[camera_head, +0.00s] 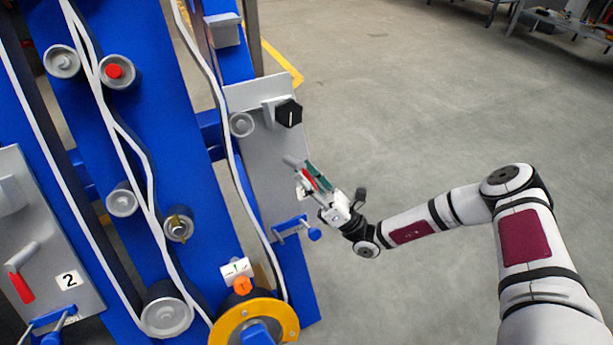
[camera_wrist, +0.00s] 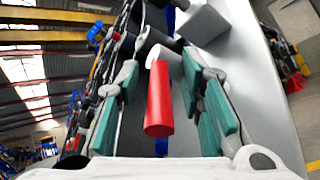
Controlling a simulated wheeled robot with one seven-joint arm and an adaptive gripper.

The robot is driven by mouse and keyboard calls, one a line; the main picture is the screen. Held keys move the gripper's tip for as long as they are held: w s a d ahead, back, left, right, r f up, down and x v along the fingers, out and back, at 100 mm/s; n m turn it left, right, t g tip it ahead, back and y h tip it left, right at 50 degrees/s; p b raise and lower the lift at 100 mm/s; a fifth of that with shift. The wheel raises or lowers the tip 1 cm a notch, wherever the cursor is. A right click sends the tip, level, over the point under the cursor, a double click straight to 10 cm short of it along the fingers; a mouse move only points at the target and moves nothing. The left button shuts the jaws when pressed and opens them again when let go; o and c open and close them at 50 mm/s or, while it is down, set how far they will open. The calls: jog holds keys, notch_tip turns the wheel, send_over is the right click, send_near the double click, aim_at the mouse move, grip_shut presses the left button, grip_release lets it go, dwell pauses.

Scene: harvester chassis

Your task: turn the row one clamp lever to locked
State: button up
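The row one clamp lever has a red handle (camera_wrist: 159,100) on a grey pivot, in the middle of the wrist view. In the head view the red handle (camera_head: 307,178) shows on the grey plate (camera_head: 262,150), partly hidden by my gripper (camera_head: 316,178). In the wrist view my gripper (camera_wrist: 163,105) has its teal-padded fingers on both sides of the handle. A gap shows between the handle and each pad, so the gripper is open around it. The handle's red end points towards my palm.
A black knob (camera_head: 289,113) sits above on the same plate. A blue T-handle (camera_head: 300,229) sticks out below my gripper. A second plate marked 2 (camera_head: 68,280) carries another red lever (camera_head: 21,286) at the left.

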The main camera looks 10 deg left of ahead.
jog(key=v, duration=1.2)
